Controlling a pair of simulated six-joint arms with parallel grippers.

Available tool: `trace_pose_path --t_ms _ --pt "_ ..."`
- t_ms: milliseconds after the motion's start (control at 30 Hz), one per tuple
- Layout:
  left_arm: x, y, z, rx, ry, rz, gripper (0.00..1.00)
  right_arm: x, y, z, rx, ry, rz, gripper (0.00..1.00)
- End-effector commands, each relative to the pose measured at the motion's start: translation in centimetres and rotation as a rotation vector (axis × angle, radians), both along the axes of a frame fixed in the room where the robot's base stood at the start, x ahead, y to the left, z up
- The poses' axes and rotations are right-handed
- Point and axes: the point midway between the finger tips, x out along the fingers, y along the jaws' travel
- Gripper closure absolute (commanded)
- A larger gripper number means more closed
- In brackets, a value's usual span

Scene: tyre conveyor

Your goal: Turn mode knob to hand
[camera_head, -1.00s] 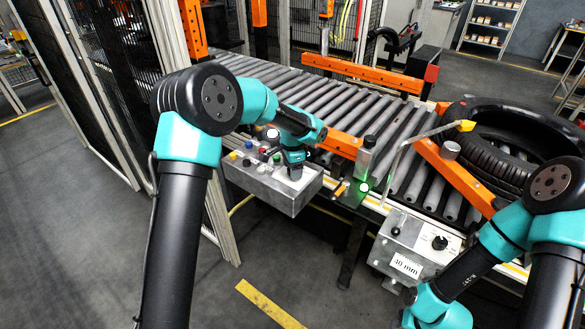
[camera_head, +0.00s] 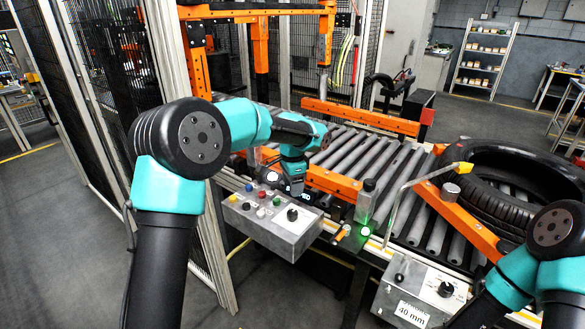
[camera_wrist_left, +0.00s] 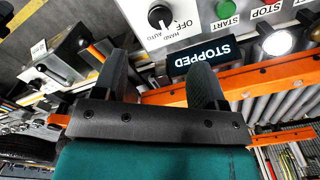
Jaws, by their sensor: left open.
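The mode knob (camera_head: 292,214) is a black rotary knob on the right part of the grey control box (camera_head: 282,241). In the left wrist view the knob (camera_wrist_left: 160,17) is at the top, beside HAND, OFF and AUTO labels; I cannot tell surely which label it points to. My left gripper (camera_head: 293,187) is just above and behind the knob, apart from it. In the wrist view its two dark fingers (camera_wrist_left: 160,78) are spread with nothing between them. My right arm shows at the lower right, but its gripper is out of frame.
A STOPPED display (camera_wrist_left: 202,58) and a green START button (camera_wrist_left: 222,26) are near the fingers. The roller conveyor (camera_head: 405,185) with orange rails lies behind the box, with a black tyre (camera_head: 490,205) at right. A second box (camera_head: 418,292) labelled 40 mm stands at front right.

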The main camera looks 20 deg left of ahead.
Motion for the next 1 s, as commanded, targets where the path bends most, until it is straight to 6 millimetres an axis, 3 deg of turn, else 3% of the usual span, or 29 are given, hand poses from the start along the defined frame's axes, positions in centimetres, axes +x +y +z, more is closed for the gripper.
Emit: trace_pose_path --t_ms 200,400,833,1000 --pt "0.1 0.0 3.9 -0.001 -0.003 0.000 0.35 0.0 0.0 0.0 0.000 0.000 0.000 0.57" --pt "0.0 0.0 5.6 -0.001 0.001 0.000 0.35 0.0 0.0 0.0 0.000 0.000 0.000 0.57" --pt "0.0 0.2 5.6 -0.003 -0.006 0.005 0.35 0.0 0.0 0.0 0.000 0.000 0.000 0.57" --pt "0.5 2.0 4.7 -0.034 -0.070 0.049 0.35 0.0 0.0 0.0 0.000 0.000 0.000 0.57"
